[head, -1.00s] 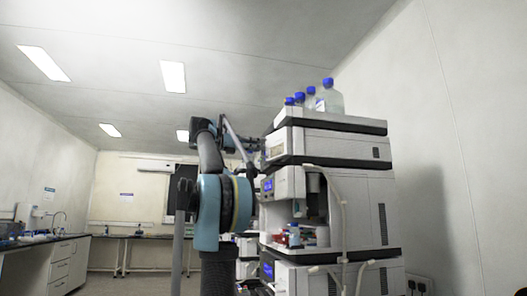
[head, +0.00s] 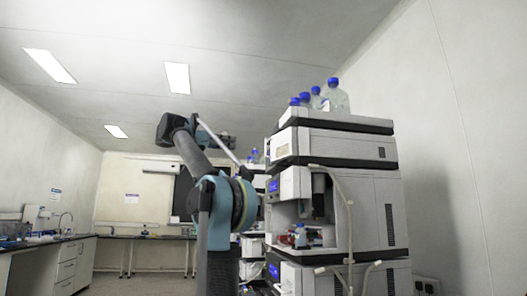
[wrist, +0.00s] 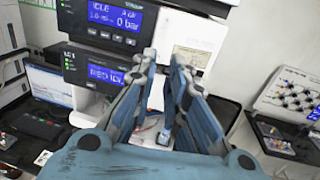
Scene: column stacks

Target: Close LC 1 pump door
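The LC 1 unit (wrist: 84,68) shows in the wrist view with its label and a blue lit display, left of my fingers. In the head view, an instrument stack (head: 345,150) stands at the right. One of its modules has an open front recess (head: 305,210) with red and blue parts inside.
Blue-capped bottles (head: 322,98) stand on the stack top. Loose tubing (head: 345,215) hangs along its side. Benches (head: 50,255) line the left wall.

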